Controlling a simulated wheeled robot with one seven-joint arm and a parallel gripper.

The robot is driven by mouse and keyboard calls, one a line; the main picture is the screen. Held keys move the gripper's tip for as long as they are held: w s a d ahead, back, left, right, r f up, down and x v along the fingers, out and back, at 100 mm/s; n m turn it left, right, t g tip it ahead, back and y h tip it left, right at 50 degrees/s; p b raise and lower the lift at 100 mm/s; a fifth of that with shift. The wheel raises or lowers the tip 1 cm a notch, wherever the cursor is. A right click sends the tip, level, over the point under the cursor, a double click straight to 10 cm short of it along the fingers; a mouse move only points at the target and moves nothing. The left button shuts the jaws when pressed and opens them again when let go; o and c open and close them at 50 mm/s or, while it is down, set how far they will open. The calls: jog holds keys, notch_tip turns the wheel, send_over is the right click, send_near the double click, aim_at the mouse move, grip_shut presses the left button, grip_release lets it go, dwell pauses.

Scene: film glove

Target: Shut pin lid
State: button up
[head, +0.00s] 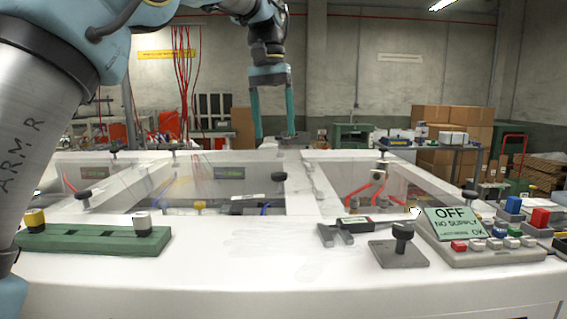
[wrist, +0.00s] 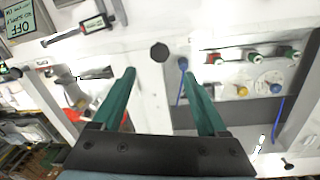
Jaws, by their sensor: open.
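My gripper (head: 274,136) hangs above the far middle of the white bench, fingers pointing down, open and empty. In the wrist view my gripper (wrist: 158,73) has its two teal fingers spread wide. A round black knob (wrist: 159,52) shows just beyond the gap between the fingertips, not held. In the head view a black knob (head: 278,176) stands by the right end of the left clear panel (head: 228,176). The right bay has a clear panel (head: 345,172) with a black knob (head: 380,167). I cannot tell which panel is the pin lid or how far each is open.
A green block (head: 95,239) with yellow and white knobs lies front left. A black-knobbed grey plate (head: 398,253), a dark clamp-like part (head: 345,231) and an OFF sign (head: 453,223) over a button box are front right. The bench's front middle is clear. Blue cables (wrist: 277,122) show in one bay.

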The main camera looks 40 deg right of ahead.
aim_at(279, 173)
jog(key=f, duration=0.3)
jog(key=f+p, duration=0.1)
jog(key=f, duration=0.5)
jog(key=shift+s+d+f+p, duration=0.25)
jog(key=shift+s+p, duration=0.15)
grip_shut()
dwell(0.9)
